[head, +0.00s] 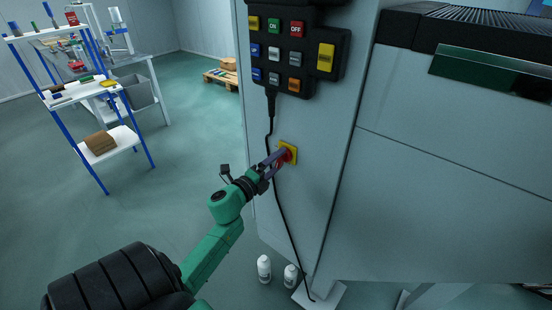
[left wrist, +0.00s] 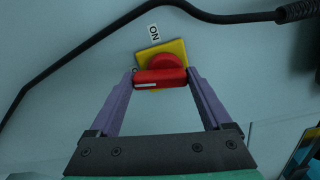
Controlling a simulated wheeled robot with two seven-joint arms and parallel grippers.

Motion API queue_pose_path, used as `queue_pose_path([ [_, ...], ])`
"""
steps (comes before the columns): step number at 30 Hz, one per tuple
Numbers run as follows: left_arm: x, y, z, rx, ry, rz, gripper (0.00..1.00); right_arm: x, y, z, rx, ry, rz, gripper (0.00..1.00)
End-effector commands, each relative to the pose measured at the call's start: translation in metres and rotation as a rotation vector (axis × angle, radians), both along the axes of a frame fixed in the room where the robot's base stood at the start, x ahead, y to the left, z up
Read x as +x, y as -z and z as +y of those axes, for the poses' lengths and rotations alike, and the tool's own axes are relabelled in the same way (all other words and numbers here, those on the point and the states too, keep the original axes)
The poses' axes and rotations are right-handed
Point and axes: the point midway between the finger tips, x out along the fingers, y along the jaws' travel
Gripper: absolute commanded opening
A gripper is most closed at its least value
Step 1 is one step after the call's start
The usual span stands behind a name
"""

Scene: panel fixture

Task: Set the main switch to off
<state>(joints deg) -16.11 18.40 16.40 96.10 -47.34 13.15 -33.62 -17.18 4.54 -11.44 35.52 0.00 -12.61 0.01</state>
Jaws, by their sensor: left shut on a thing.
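The main switch is a red rotary handle (left wrist: 160,77) on a yellow square plate (left wrist: 178,47). It sits on the grey cabinet side, and its plate also shows in the head view (head: 291,147). A white "ON" label (left wrist: 154,32) is beside the plate. My left gripper (left wrist: 161,77), with purple fingers, is shut on the red handle, one finger at each end. A white line shows on the handle's near face. In the head view my left gripper (head: 280,158) partly hides the switch. My right gripper is not in view.
A black button panel (head: 293,50) hangs above the switch. Its black cable (head: 270,130) runs down the cabinet close to my left gripper. Two white bottles (head: 264,268) stand on the floor below. A shelf rack (head: 110,140) stands at the left, with open floor between.

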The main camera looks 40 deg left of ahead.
Motion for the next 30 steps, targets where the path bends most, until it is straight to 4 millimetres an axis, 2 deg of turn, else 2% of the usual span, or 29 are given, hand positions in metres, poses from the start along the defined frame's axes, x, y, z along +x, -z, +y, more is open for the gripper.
queue_pose_path([
  [12,-0.0002,0.0011,-0.0021,-0.204,0.001,-0.002,0.27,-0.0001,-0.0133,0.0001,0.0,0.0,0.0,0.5],
  [28,-0.0003,0.0022,-0.0022,-0.234,0.001,-0.003,0.27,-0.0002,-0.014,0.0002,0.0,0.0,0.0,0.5],
  [29,-0.0003,0.0022,-0.0022,-0.234,0.001,-0.003,0.86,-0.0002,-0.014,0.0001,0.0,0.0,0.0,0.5],
  [30,-0.0003,0.0022,-0.0021,-0.233,0.001,-0.003,1.0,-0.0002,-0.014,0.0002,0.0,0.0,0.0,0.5],
])
